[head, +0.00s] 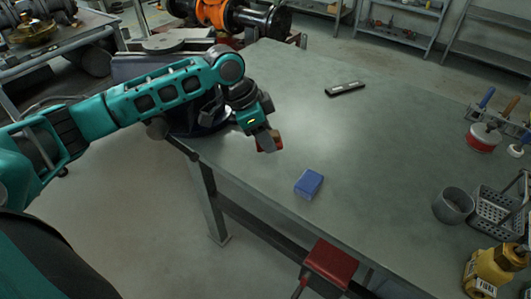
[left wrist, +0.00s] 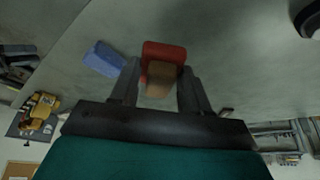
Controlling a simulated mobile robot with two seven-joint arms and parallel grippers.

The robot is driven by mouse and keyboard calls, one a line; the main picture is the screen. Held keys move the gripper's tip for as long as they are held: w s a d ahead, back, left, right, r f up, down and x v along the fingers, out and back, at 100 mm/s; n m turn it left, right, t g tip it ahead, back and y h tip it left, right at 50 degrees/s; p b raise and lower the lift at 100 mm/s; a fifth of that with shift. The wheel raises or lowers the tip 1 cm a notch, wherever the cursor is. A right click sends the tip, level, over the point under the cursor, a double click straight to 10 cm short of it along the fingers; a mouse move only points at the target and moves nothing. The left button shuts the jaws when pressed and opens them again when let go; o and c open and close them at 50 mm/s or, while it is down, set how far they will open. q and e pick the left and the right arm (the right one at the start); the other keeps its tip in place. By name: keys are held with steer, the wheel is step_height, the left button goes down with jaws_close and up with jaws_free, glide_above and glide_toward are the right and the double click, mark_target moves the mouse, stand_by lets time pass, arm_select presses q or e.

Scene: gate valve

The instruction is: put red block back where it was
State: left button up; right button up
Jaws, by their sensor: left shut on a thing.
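A red block (left wrist: 164,52) is between the two fingers of my left gripper (left wrist: 158,82) in the left wrist view, and the jaws are shut on it. In the head view the red block (head: 270,142) shows only partly behind the fingers of my left gripper (head: 266,141), over the left part of the grey workbench (head: 345,135). I cannot tell whether the block touches the bench top. A blue block (head: 309,184) lies on the bench near its front edge, apart from the gripper; it also shows in the left wrist view (left wrist: 104,59). My right gripper is not in view.
A dark flat bar (head: 344,88) lies toward the back of the bench. A grey cup (head: 453,205), a grey basket (head: 498,212) and a yellow valve (head: 484,270) stand at the right. The bench middle is clear.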

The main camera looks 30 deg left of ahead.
mark_target(266, 162)
arm_select(q)
step_height(266, 162, down, 5)
steer(key=shift+f+b, duration=0.1)
steer(key=shift+b, duration=0.35)
steer(key=shift+f, duration=0.2)
steer(key=shift+f, duration=0.1)
steer(key=o, duration=1)
steer(key=p+v, duration=0.1)
steer(key=v, duration=1.1)
steer(key=shift+p, duration=0.4)
